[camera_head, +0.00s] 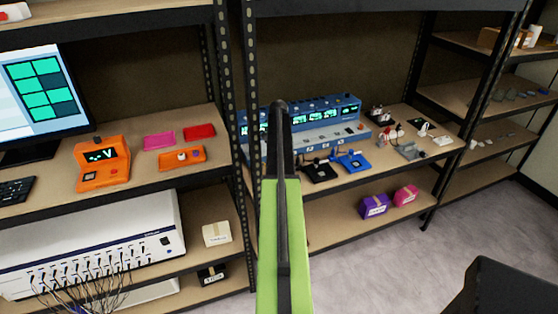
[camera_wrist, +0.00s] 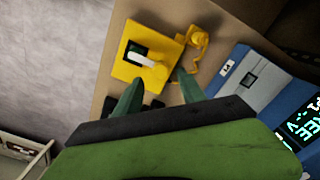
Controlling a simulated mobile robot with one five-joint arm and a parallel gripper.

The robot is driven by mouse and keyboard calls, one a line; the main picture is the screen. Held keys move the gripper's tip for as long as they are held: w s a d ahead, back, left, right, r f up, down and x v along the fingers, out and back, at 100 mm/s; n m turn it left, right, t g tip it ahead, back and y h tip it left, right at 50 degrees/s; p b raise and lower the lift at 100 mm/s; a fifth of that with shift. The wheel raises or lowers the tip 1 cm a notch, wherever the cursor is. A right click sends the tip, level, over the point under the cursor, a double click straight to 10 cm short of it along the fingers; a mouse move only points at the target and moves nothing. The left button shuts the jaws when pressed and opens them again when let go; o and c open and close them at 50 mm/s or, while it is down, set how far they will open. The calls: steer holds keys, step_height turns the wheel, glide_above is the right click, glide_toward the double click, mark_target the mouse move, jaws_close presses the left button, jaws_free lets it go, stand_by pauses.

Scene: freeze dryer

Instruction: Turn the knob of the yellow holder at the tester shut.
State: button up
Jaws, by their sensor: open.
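The yellow holder (camera_wrist: 128,70) lies on the brown shelf in the wrist view, with a dark square recess holding something green. A pale bar crosses the recess towards a yellow lug, and a second yellow piece (camera_wrist: 199,40) stands at the holder's right; I cannot tell clearly which part is the knob. My gripper (camera_wrist: 160,78) is open, its two green fingers apart at the holder's near edge, with nothing seen between them. The blue tester (camera_wrist: 243,75) is right of the holder; it also shows in the head view (camera_head: 330,112). In the head view the yellow holder is not visible.
Black (camera_head: 320,171) and blue (camera_head: 352,162) holders sit before the tester. An orange meter (camera_head: 103,162) stands on the left shelf. Purple (camera_head: 374,206) and pink (camera_head: 405,195) boxes sit on the lower shelf. Black shelf posts flank my arm; the floor at right is mostly clear.

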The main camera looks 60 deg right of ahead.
step_height(320, 180, up, 13)
steer(key=p, duration=1.1)
steer(key=shift+f, duration=0.15)
